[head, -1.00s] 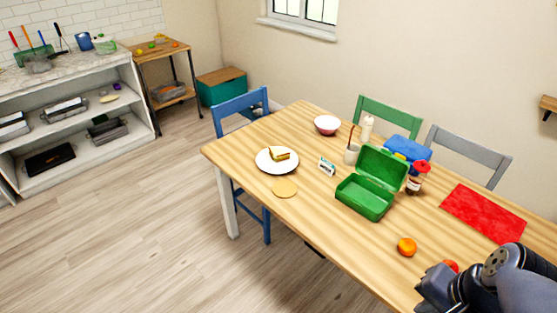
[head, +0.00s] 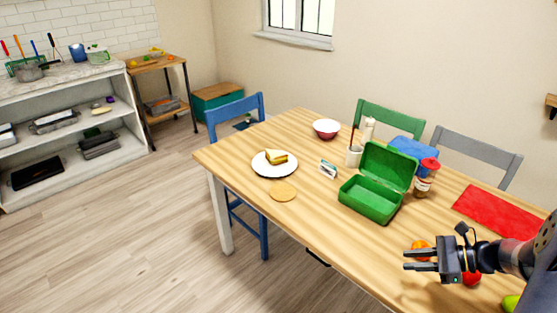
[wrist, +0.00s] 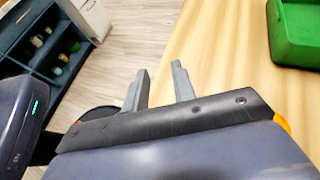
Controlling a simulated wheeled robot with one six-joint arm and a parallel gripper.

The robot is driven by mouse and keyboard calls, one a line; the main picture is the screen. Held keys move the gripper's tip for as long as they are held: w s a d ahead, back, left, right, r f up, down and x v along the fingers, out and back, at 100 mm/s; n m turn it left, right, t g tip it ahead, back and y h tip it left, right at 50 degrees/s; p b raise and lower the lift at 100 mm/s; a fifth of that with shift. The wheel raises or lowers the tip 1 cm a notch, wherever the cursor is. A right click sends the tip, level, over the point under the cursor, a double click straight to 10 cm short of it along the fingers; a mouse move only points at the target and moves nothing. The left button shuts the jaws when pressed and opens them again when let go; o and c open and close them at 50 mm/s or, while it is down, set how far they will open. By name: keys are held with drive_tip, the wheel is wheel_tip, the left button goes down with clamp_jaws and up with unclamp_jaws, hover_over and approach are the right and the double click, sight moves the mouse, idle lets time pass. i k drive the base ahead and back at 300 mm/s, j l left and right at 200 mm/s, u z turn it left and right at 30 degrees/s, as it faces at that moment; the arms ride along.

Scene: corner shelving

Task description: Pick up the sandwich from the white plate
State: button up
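The sandwich (head: 276,156) is a cut half with a yellow filling. It lies on the white plate (head: 259,168), near the left end of the wooden table. My gripper (head: 406,260) is at the lower right of the head view, over the table's front edge, well to the right of the plate. Its two fingers are apart with nothing between them, and the wrist view also shows the gripper (wrist: 161,76) empty. The sandwich and plate are not in the wrist view.
An open green lunchbox (head: 370,205) stands mid-table, between gripper and plate; it also shows in the wrist view (wrist: 298,40). An orange (head: 421,245) and a red fruit (head: 472,279) are by my gripper. A small card (head: 328,169) and a round tan disc (head: 283,191) lie near the plate.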

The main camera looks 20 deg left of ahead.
sight(274, 158)
drive_tip(key=i+j, duration=0.2)
drive_tip(key=j, duration=0.2)
drive_tip(key=i+j, duration=0.2)
drive_tip(key=j, duration=0.15)
drive_tip(key=i+j, duration=0.2)
drive_tip(key=j, duration=0.2)
drive_tip(key=i+j, duration=0.2)
drive_tip(key=j, duration=0.2)
drive_tip(key=i+j, duration=0.2)
drive_tip(key=j, duration=0.15)
drive_tip(key=i+j, duration=0.2)
drive_tip(key=j, duration=0.2)
